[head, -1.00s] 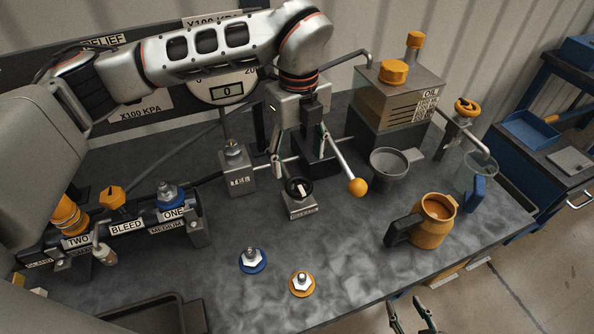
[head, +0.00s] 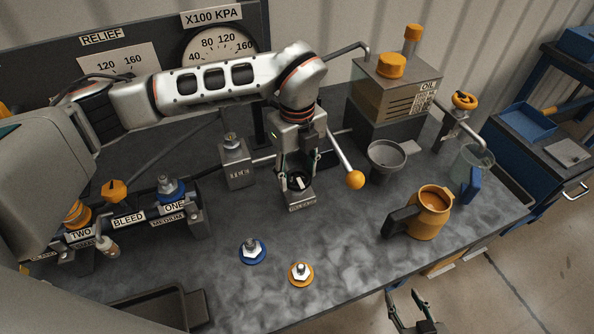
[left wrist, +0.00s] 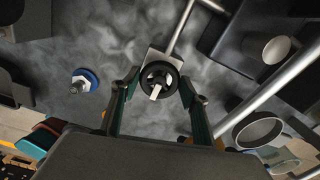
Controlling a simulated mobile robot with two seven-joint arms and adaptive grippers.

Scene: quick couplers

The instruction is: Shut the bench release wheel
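The bench release wheel is a small black handwheel with a white bar (head: 297,182) on a grey labelled block (head: 301,201) at the middle of the bench. My left gripper (head: 297,180) points down over it with the fingers apart. In the left wrist view the black wheel (left wrist: 159,78) lies between and just beyond the two fingertips of the gripper (left wrist: 160,85). I cannot tell whether the fingers touch its rim. My right gripper (head: 411,298) is at the bottom edge, fingers apart, empty, away from the wheel.
A lever with an orange knob (head: 355,180) stands close right of the left gripper. A grey funnel (head: 386,156), an orange jug (head: 428,212) and the oil tank (head: 395,90) are further right. A blue coupler (head: 252,252) and an orange coupler (head: 300,275) lie in front.

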